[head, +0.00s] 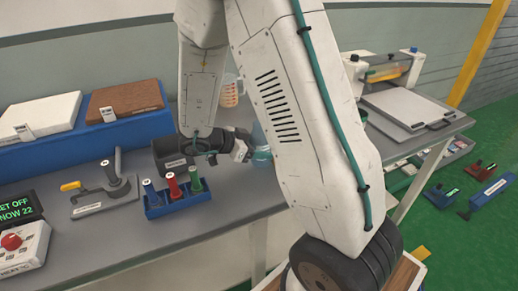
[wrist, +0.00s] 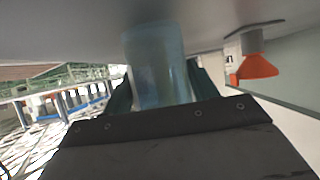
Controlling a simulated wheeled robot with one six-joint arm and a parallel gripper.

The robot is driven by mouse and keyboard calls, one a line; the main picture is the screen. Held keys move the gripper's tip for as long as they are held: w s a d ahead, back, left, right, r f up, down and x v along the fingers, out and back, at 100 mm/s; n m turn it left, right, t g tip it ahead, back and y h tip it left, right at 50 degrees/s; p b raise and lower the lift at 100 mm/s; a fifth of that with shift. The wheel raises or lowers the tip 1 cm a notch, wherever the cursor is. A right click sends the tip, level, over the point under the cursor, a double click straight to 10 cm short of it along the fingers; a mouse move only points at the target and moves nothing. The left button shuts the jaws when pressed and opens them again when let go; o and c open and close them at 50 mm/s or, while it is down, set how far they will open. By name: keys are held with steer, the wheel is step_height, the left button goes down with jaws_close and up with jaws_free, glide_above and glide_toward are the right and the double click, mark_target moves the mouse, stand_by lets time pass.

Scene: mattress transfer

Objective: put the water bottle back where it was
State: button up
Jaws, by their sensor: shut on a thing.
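The water bottle (head: 262,147) is translucent light blue. In the head view only a narrow part of it shows, beside the large white link of my arm, which hides the rest. My gripper (head: 248,150) reaches toward it from the left, over the grey bench. In the wrist view the bottle (wrist: 160,70) stands between the two dark fingers of my gripper (wrist: 163,90), which are shut on its sides. I cannot tell whether its base touches the bench.
A blue stand (head: 60,153) holds two slabs. A press machine (head: 385,68) stands right.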

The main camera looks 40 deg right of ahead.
steer(key=shift+f, duration=0.25)
steer(key=shift+f, duration=0.15)
steer(key=o, duration=1.1)
